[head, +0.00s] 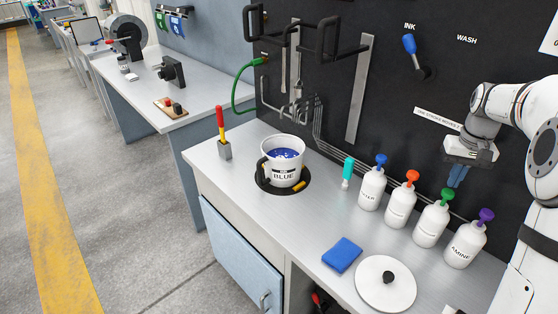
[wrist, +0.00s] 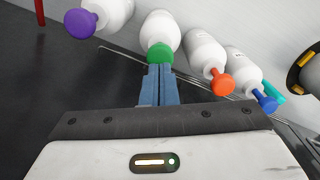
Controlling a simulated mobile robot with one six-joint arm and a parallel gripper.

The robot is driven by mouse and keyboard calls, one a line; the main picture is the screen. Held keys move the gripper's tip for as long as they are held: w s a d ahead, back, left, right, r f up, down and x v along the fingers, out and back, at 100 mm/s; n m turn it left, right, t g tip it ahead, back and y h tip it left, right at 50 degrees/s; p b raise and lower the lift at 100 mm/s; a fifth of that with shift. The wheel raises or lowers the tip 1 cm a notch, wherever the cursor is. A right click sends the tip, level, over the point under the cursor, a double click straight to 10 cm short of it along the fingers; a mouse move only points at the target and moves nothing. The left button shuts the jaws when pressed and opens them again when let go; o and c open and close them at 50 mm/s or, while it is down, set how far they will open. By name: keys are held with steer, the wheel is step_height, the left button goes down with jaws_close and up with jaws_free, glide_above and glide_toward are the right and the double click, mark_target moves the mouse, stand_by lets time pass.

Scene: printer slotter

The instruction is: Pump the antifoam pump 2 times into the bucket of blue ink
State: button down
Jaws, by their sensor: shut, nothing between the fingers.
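The white bucket of blue ink (head: 283,163), marked BLUE, stands on a dark round plate on the bench. Four white pump bottles stand in a row right of it: blue-topped (head: 371,190), orange-topped (head: 398,207), green-topped (head: 431,225) and purple-topped (head: 464,246). The purple one reads AMINE; I cannot read which is antifoam. My gripper (head: 455,181) is raised above the green and purple bottles, close to the dark panel. Its blue fingers are together and empty. In the wrist view the fingertips (wrist: 160,69) line up with the green pump head (wrist: 160,53); contact is unclear.
A turquoise-handled tool (head: 347,170) stands between bucket and bottles. A blue sponge (head: 342,254) and a white round lid (head: 386,283) lie in front of the bottles. Pipes and brackets line the dark panel. A red-and-yellow-handled tool (head: 221,125) stands left of the bucket.

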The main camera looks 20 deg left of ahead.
steer(key=shift+r, duration=0.1)
stand_by(0.4)
step_height(320, 180, up, 6)
steer(key=p, duration=0.5)
steer(key=s+a+m+t+b, duration=0.1)
steer(key=s+t, duration=0.2)
steer(key=s, duration=2.9)
steer(key=shift+s+a, duration=0.15)
steer(key=shift+s, duration=0.2)
